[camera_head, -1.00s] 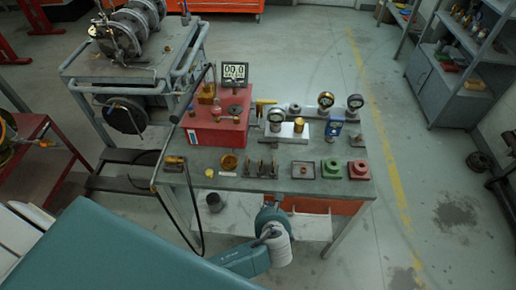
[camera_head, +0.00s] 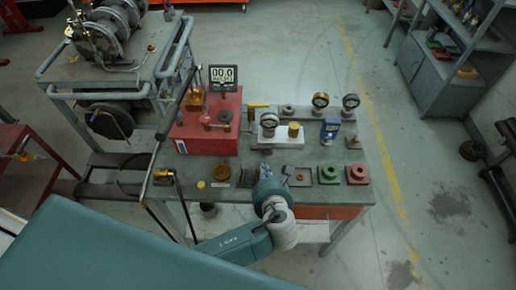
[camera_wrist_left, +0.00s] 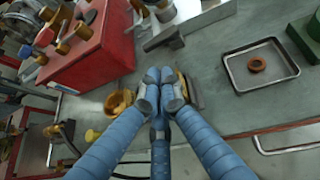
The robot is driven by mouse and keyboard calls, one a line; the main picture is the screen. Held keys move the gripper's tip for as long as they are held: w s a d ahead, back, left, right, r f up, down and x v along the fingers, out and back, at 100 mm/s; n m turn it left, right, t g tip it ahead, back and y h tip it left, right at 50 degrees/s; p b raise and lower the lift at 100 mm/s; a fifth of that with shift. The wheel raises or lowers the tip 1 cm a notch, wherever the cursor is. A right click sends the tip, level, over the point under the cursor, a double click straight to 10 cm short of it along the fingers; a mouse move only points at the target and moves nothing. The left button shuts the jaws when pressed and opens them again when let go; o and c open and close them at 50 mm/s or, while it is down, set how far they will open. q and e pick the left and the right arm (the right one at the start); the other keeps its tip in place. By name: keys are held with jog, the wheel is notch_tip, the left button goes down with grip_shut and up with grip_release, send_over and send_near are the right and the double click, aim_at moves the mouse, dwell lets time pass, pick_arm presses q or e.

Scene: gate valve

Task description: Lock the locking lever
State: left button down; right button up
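My left gripper (camera_head: 265,172) is over the front middle of the grey worktable, at the row of small dark upright fixtures, which it mostly covers. In the left wrist view its blue fingers (camera_wrist_left: 161,78) have their tips drawn together. A dark fixture with a brass part (camera_wrist_left: 187,90) is right beside the tips, partly hidden. I see nothing clearly held between them. No part is plainly marked as the locking lever. A yellow-handled piece (camera_head: 258,104) stands right of the red box (camera_head: 209,141). My right gripper is not in view.
On the grey table (camera_head: 235,196), a brass cup (camera_head: 220,170) is left of my left gripper; a tray (camera_head: 299,178), a green block (camera_head: 329,174) and a red block (camera_head: 357,174) are to its right.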

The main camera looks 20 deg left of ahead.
aim_at(262, 147)
pick_arm(q)
jog(key=shift+w+a+f, duration=0.25)
jog(key=shift+w+a, duration=0.05)
jog(key=shift+w, duration=0.25)
jog(key=x, duration=0.7)
jog(key=shift+w+a+f+p, duration=0.15)
jog(key=shift+w+f+p, duration=0.1)
jog(key=shift+p, duration=0.1)
jog(key=shift+w+a+f, duration=0.1)
jog(key=shift+w+a, duration=0.05)
jog(key=shift+w, duration=0.15)
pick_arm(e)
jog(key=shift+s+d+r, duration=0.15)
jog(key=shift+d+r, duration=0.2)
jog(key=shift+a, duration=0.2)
